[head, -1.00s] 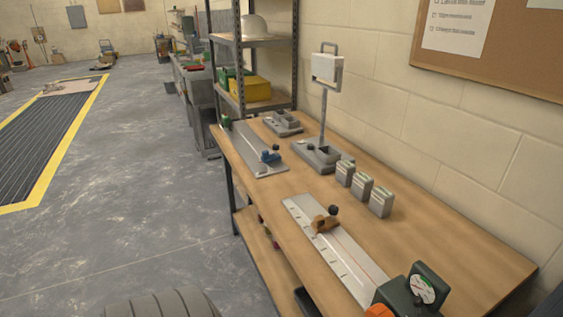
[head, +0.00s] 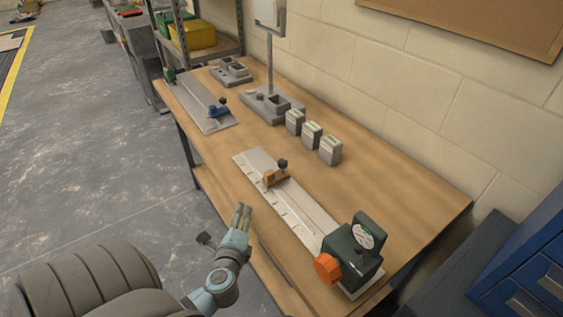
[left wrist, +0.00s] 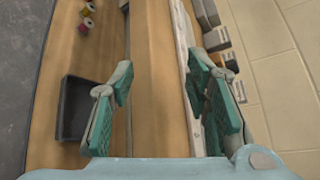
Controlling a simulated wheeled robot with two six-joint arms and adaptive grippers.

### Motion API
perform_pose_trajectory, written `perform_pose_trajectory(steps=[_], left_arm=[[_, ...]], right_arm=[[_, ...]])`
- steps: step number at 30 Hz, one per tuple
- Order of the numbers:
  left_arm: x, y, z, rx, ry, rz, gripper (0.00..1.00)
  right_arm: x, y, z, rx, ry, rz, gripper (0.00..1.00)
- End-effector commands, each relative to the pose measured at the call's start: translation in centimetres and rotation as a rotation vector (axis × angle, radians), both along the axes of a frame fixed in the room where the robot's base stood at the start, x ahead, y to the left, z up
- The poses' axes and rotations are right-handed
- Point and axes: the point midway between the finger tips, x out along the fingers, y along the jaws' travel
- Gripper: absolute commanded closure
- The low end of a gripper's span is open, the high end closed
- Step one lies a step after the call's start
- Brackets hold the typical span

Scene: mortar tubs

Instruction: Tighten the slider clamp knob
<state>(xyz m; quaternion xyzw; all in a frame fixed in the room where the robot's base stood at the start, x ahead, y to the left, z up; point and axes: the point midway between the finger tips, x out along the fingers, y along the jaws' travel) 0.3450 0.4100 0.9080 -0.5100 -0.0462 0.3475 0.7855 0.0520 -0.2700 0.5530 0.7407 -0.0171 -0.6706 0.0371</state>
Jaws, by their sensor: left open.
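An orange-brown slider clamp (head: 276,178) with a small black knob (head: 283,163) sits on a pale metal rail (head: 300,212) on the near part of the bench. A similar blue slider clamp (head: 218,111) with a dark knob sits on another rail (head: 196,100) farther back. My left gripper (head: 242,208) is in front of the bench's front edge, to the lower left of the orange-brown clamp and apart from it. In the left wrist view its two teal fingers (left wrist: 160,80) are spread with nothing between them. My right gripper is not in view.
A dark gauge box (head: 358,262) with an orange handwheel (head: 327,267) stands at the near rail's end. Several grey blocks (head: 311,134) and a stand (head: 268,106) are toward the wall. Below the bench top is a black bin (left wrist: 85,108). The bench (head: 400,190) is clear at right.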

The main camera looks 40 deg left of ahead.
Motion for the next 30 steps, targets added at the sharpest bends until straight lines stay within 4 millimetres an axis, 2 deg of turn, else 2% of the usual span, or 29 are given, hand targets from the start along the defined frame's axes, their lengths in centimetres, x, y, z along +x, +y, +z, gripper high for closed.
perform_pose_trajectory(steps=[1, 3, 6, 9, 14, 24, 30], left_arm=[[1.3, 0.0, 1.6, 0.177, 0.028, -0.093, 0.57], [3.1, -0.7, 3.6, 0.447, 0.084, -0.227, 0.57], [4.8, -2.1, 5.1, 0.779, 0.167, -0.378, 0.57], [5.9, -3.1, 5.4, 0.976, 0.222, -0.463, 0.57], [8.1, -2.7, 5.6, 1.022, 0.234, -0.481, 0.57], [16.1, -0.3, 5.3, 1.016, 0.233, -0.477, 0.57], [18.9, 0.6, 5.3, 1.015, 0.233, -0.477, 0.57]], right_arm=[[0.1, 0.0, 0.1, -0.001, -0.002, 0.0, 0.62], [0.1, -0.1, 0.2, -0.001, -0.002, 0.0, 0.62], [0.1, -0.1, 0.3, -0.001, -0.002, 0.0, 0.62], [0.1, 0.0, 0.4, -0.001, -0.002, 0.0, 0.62], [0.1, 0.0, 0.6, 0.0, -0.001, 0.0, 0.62], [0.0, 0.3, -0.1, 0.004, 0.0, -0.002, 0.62], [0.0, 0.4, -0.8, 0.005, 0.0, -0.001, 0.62]])
